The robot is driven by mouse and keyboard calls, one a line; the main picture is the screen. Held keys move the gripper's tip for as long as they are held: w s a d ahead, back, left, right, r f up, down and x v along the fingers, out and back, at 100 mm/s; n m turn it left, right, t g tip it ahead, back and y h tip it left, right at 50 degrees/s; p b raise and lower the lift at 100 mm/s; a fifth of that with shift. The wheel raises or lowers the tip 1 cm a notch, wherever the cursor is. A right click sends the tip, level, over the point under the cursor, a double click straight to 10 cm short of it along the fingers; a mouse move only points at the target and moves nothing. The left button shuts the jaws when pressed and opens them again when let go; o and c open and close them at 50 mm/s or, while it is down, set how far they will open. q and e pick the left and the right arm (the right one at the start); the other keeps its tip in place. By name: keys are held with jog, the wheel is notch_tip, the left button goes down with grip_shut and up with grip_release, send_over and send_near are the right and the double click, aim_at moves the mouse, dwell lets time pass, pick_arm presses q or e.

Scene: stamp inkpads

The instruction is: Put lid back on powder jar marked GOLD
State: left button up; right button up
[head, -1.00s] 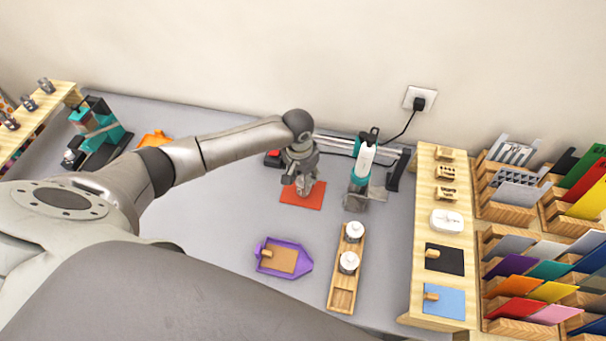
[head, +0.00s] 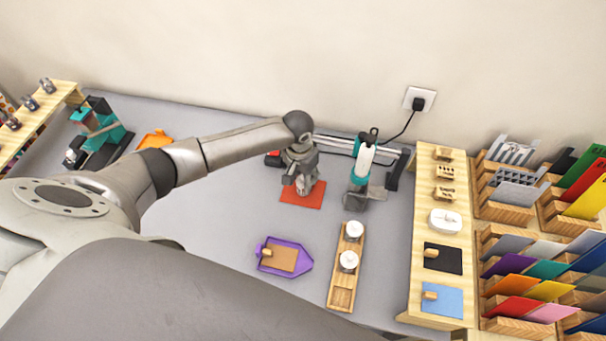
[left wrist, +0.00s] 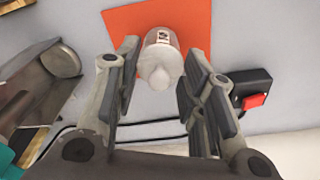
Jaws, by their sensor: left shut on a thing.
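A small jar (left wrist: 162,38) with a dark mark on its side stands at the orange-red mat (left wrist: 120,20). The mark is too small to read. A white lid (left wrist: 160,72) with a rounded knob shows over the jar in the left wrist view; I cannot tell whether it is fully seated. My left gripper (head: 303,187) points down over the mat, shut on the lid, with its fingers (left wrist: 165,62) on either side. In the head view the gripper partly hides the jar. My right gripper is not in view.
Two white-lidded jars (head: 348,261) stand in a wooden tray (head: 342,299) with an empty front slot. A purple tray (head: 306,262) lies left of it. A teal-and-white device (head: 363,165) stands close right of the mat. A red-and-black box (left wrist: 250,92) is near the gripper.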

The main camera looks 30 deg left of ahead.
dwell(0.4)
pick_arm(q)
jog(key=o, duration=1.3)
jog(key=shift+c, duration=0.2)
jog(key=shift+r+p, duration=3.55)
jog(key=shift+p, duration=0.55)
jog(key=shift+c, duration=0.3)
grip_shut()
